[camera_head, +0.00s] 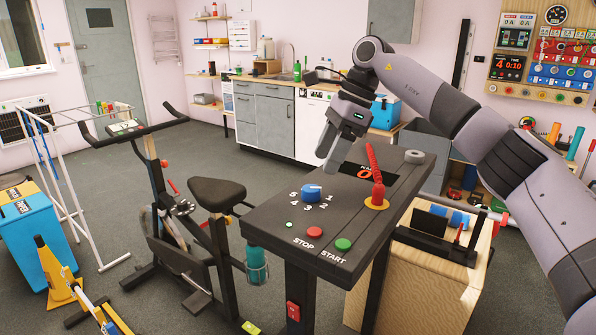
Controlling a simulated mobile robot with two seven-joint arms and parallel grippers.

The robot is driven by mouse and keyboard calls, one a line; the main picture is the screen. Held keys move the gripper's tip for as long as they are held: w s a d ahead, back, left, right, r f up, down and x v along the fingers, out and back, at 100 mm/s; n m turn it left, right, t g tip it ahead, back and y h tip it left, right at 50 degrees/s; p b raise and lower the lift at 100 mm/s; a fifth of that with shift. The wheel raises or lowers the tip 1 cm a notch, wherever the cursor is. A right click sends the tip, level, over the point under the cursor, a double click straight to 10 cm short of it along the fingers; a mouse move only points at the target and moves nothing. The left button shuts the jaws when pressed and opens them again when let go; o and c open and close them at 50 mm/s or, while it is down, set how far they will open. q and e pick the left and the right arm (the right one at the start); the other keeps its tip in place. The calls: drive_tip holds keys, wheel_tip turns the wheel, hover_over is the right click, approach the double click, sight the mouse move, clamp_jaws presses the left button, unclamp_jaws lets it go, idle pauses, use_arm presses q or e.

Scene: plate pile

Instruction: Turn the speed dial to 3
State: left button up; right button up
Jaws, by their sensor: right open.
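The speed dial (311,193) is a blue knob on the dark console (280,218), with the numbers 1 to 5 printed around its near side. A small light mark shows on its top, but I cannot tell for sure which number it points at. My right gripper (327,164) hangs above and slightly right of the dial, fingers downward. It is open and empty, apart from the dial. My left gripper is not in view.
A red lever (376,178) stands on the console right of the dial, before a display reading 0. A red STOP button (314,232) and green START button (343,244) lie nearer. An exercise bike (165,225) stands left of the console.

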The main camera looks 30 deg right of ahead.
sight(312, 188)
drive_tip(key=shift+w+f, duration=0.1)
drive_tip(key=shift+w, duration=0.15)
drive_tip(key=shift+w+f, duration=0.15)
drive_tip(key=shift+f, duration=0.15)
drive_tip(key=shift+s+x, duration=0.1)
drive_tip(key=shift+x, duration=1.45)
drive_tip(key=shift+s+x, duration=0.15)
drive_tip(key=shift+x, duration=1.4)
drive_tip(key=shift+a, duration=0.15)
drive_tip(key=c, duration=1.1)
